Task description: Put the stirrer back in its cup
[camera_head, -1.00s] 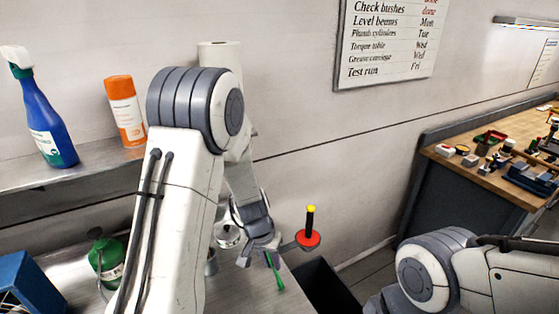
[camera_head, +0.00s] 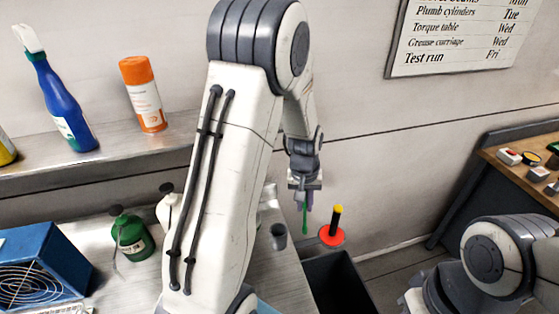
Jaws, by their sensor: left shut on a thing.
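My left gripper (camera_head: 303,194) points down over the right end of the metal bench and is shut on a green stirrer (camera_head: 305,220). The stirrer hangs nearly upright below the fingers. A small grey cup (camera_head: 279,237) stands on the bench just left of and below the stirrer's lower end in the picture; the two look apart. My left arm covers part of the bench left of the cup. My right gripper is out of the picture; only part of my right arm shows at lower right.
A red disc with a black and yellow handle (camera_head: 332,236) is right of the stirrer, above a dark open bin (camera_head: 338,283). A green bottle (camera_head: 131,235) and a blue vented box (camera_head: 45,262) are on the bench at left. A shelf (camera_head: 100,165) runs along the wall.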

